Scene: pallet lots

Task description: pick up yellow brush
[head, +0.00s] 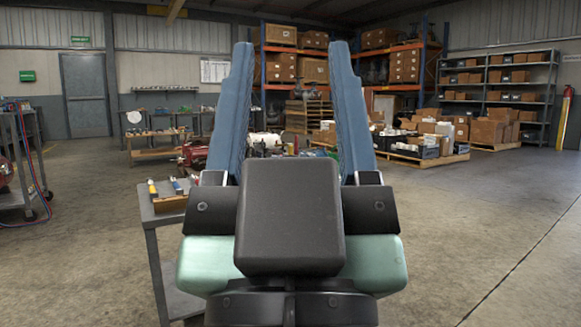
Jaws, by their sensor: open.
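A small yellow item (152,187), which looks like the yellow brush, is at the top of a grey cart (147,215) left of centre. A blue-and-white item (176,186) is just to its right, and a brown wooden piece (171,204) is in front of them. They are too small to make out in detail. My gripper (291,50) is open in the middle of the view, its two blue fingers wide apart and pointing up in the picture. Nothing is between the fingers. The gripper hides the right part of the cart.
A grey cart with hoses (22,150) stands at the far left. Workbenches (155,135) with small parts are behind. Pallets of boxes (435,155), orange-and-blue racks (400,60) and grey shelves (500,90) fill the back right. The concrete floor at right (480,220) is clear.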

